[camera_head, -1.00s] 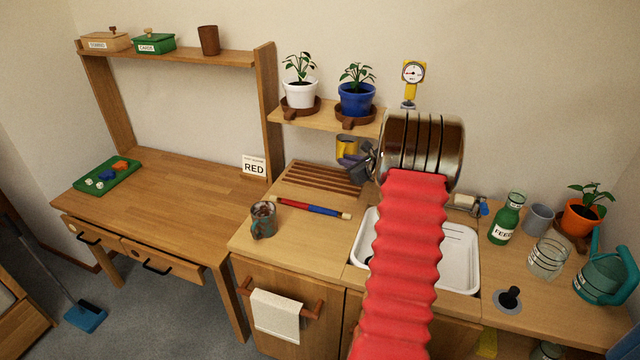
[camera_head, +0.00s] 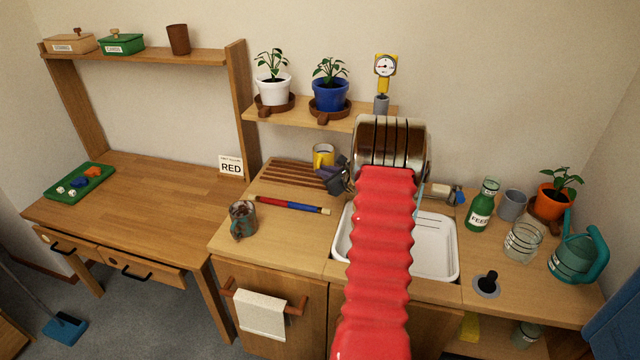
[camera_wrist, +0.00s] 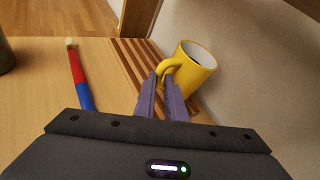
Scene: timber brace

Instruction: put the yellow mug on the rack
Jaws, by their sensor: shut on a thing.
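The yellow mug (camera_wrist: 192,68) is upright or slightly tilted in the wrist view, with its handle toward my gripper. My gripper (camera_wrist: 168,80) is shut on the mug's handle. The slatted wooden rack (camera_wrist: 135,65) lies under and to the left of the mug. In the head view the mug (camera_head: 323,155) shows at the right end of the rack (camera_head: 292,174), partly hidden by my gripper (camera_head: 331,174). I cannot tell whether the mug's base touches the slats.
A red and blue rod (camera_head: 292,205) lies on the counter in front of the rack. A teal and brown mug (camera_head: 243,219) stands at the counter's left. The sink (camera_head: 430,250) is to the right. A shelf (camera_head: 320,117) with potted plants hangs above.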

